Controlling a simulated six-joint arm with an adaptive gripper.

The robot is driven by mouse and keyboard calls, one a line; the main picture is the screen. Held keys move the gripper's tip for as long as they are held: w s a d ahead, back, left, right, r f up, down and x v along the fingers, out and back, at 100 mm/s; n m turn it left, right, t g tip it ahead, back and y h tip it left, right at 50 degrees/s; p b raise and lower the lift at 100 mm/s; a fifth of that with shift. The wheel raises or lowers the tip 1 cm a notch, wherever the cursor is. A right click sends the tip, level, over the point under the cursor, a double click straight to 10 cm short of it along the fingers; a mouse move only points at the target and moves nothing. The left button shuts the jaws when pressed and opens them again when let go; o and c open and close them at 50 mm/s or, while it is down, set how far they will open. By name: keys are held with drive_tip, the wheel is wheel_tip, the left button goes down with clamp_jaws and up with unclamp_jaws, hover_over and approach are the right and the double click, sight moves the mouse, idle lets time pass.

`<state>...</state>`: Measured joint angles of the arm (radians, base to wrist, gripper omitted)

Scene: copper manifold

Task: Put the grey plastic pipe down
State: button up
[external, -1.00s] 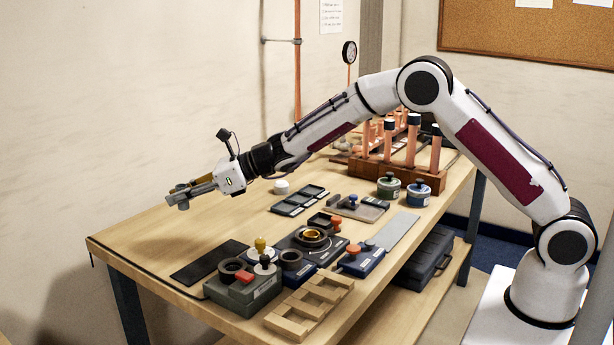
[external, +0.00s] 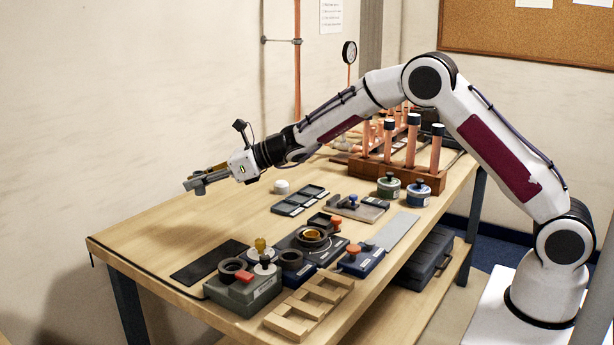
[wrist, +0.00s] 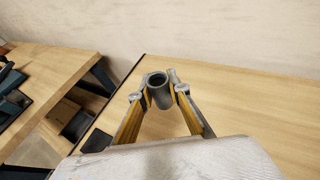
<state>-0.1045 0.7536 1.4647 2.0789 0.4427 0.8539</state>
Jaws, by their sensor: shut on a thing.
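The grey plastic pipe (wrist: 160,92) is a short, hollow grey tube. It sits between the two fingertips of my gripper (wrist: 159,90) in the wrist view, its open end facing the camera. My gripper is shut on it. In the external view my gripper (external: 205,180) is held out in the air above the far left part of the wooden table (external: 150,238). The pipe (external: 197,187) shows there as a small grey piece at the fingertips, apart from the table top.
A dark flat mat (external: 209,263) lies near the table's front left. A grey box with round fittings (external: 243,290), a wooden slotted rack (external: 310,308) and small trays (external: 300,200) stand to the right. A copper pipe rack (external: 398,172) is at the back. The left table top is clear.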

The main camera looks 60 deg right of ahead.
drive_tip(key=s+d+m+h, duration=0.1)
drive_tip(key=d, duration=1.2)
drive_tip(key=shift+s+f+m+t+h, duration=0.2)
drive_tip(key=shift+f+m+t+h, duration=0.1)
drive_tip(key=shift+h, duration=0.1)
drive_tip(key=shift+d, duration=0.1)
hover_over(241, 214)
drive_tip(key=shift+f, duration=3.05)
drive_tip(key=shift+f, duration=1.9)
drive_tip(key=shift+f, duration=0.1)
